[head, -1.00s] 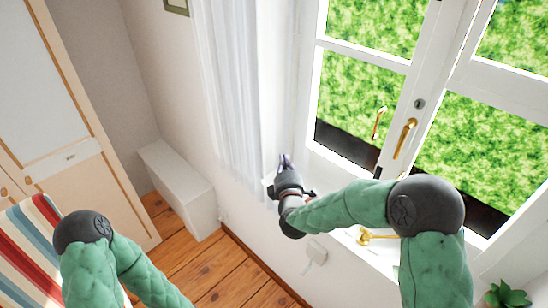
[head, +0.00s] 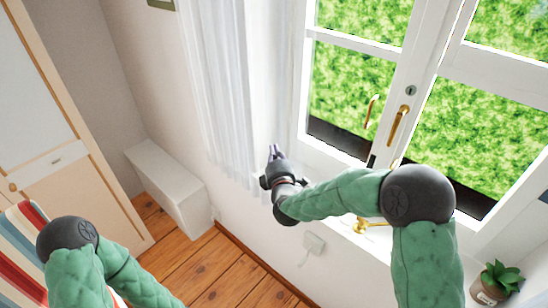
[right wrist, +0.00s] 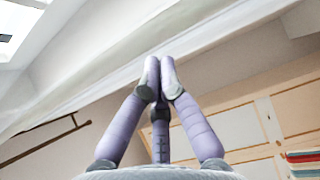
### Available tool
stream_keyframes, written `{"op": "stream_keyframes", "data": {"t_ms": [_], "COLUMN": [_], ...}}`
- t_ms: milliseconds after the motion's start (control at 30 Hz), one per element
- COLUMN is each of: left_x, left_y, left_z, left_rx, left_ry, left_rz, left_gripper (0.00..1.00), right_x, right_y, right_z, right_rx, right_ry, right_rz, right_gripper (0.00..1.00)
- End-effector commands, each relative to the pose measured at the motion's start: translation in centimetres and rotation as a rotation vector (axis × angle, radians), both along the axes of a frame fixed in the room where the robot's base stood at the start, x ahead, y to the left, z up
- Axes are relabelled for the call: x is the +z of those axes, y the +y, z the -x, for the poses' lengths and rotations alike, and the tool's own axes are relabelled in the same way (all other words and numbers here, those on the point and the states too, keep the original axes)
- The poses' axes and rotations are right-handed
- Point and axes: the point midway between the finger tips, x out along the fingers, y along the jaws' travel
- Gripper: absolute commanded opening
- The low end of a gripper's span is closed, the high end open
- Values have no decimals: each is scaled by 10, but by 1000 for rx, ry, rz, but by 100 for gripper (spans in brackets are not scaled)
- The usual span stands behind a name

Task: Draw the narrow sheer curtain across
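The narrow sheer white curtain (head: 222,90) hangs in folds along the wall left of the window in the head view. My right gripper (head: 274,150) is just right of the curtain's lower right edge, in front of the white window reveal. In the right wrist view its purple fingers (right wrist: 160,72) come together at the tips, with no cloth seen between them. A pale band of what looks like the curtain (right wrist: 190,40) runs slantwise behind and above the fingertips. Whether they touch it I cannot tell. My left gripper is out of view; only my left arm shows.
The window (head: 372,80) with brass handles (head: 398,125) is at the right. A potted plant (head: 495,280) stands at the lower right. A white low box (head: 170,185) is against the wall. A striped chair (head: 20,255) and a wardrobe (head: 55,150) are at the left.

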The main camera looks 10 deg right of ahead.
Motion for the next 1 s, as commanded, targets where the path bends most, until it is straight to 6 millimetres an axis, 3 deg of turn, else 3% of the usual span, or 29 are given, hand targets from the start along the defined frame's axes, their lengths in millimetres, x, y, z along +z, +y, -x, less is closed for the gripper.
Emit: {"op": "stream_keyframes", "data": {"t_ms": [33, 600, 900, 1000], "left_x": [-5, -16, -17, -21], "left_y": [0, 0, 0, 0], "left_z": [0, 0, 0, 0], "left_rx": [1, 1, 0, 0], "left_ry": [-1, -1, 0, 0], "left_rz": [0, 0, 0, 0], "left_gripper": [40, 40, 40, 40], "right_x": [-2, 0, -1, -14], "right_y": [-2, 6, 7, 8], "right_z": [-5, 85, 96, 95], "right_rx": [0, 4, 5, 11], "right_ry": [-1, -1, 1, 23], "right_rz": [0, 0, 0, -26], "right_gripper": [0, 0, 0, 0]}}
